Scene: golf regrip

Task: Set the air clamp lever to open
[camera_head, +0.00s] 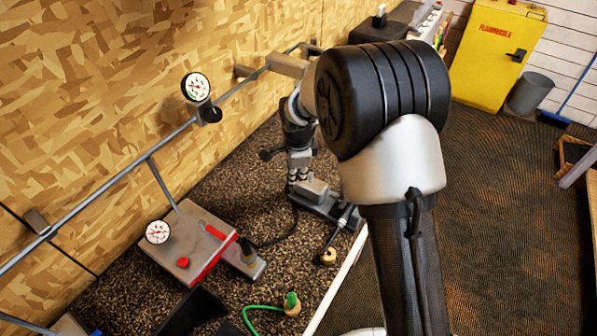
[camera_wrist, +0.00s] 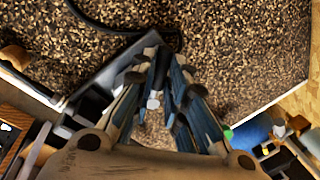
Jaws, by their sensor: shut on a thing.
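The air clamp (camera_head: 335,207) is a grey metal device on the speckled bench mat. It also shows as a long grey body in the wrist view (camera_wrist: 98,84), left of the fingers. My gripper (camera_head: 299,184) is low over the clamp's far end, partly behind my own arm. In the wrist view my gripper (camera_wrist: 153,62) has its fingers converged on a dark, narrow piece with a pale round end (camera_wrist: 153,102), which looks like the clamp lever. The fingers hide much of it. I cannot tell the lever's set position.
A grey box (camera_head: 187,243) with a red lever, a red button and a gauge (camera_head: 158,232) stands left. A black hose (camera_head: 277,240) runs to the clamp. A wooden knob (camera_head: 328,256) and a green hose (camera_head: 262,308) lie nearer. A pipe (camera_head: 120,177) runs along the wall.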

